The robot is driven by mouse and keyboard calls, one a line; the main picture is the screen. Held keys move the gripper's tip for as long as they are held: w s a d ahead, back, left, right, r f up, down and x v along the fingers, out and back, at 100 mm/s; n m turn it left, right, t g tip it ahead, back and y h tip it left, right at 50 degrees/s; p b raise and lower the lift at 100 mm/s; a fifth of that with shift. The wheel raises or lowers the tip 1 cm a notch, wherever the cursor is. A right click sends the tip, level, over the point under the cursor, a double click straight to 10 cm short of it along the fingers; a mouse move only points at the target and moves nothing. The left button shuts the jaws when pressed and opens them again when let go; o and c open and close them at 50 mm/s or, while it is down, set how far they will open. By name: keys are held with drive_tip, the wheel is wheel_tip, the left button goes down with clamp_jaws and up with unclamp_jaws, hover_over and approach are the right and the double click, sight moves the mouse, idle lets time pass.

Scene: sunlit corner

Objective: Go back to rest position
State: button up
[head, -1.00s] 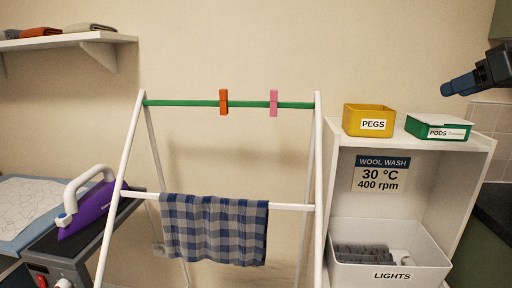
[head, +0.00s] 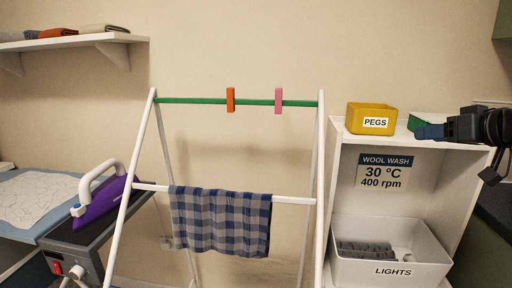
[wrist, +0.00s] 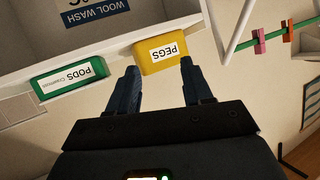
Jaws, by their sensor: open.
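My gripper (head: 430,131) is at the right of the head view, in front of the green PODS box (head: 424,118), and hides most of it. In the wrist view my gripper (wrist: 160,70) shows two dark blue fingers spread apart with nothing between them. Beyond the fingertips is the yellow PEGS box (wrist: 158,54), apparently upside down because the view is inverted. The green PODS box (wrist: 70,82) is left of the fingers there.
A white drying rack (head: 321,200) with a green top bar (head: 200,100) carries orange (head: 230,99) and pink (head: 278,100) pegs and a checked cloth (head: 221,221). A white shelf unit (head: 338,160) holds the PEGS box (head: 372,118) and a LIGHTS bin (head: 392,270). A purple iron (head: 100,203) stands left.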

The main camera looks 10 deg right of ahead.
drive_tip(key=s+a+f+m+t, duration=0.1)
drive_tip(key=s+a+f, duration=0.1)
drive_tip(key=a+f, duration=0.45)
drive_tip(key=s+a+f+m, duration=0.1)
drive_tip(key=a+f+m, duration=0.15)
drive_tip(key=f, duration=0.65)
drive_tip(key=s+a+f+h, duration=0.1)
drive_tip(key=s+a+f, duration=0.55)
drive_tip(key=s, duration=0.35)
drive_tip(key=s+a+f+h, duration=0.2)
drive_tip(key=s+a+f, duration=0.5)
drive_tip(key=s, duration=0.4)
drive_tip(key=s+a+r+n, duration=0.1)
drive_tip(key=s+r, duration=0.1)
drive_tip(key=s, duration=1)
drive_tip(key=s+a+r+n+y, duration=0.1)
drive_tip(key=s+r+n, duration=0.1)
drive_tip(key=s, duration=1.1)
drive_tip(key=shift+s+r, duration=0.25)
drive_tip(key=shift+r, duration=0.15)
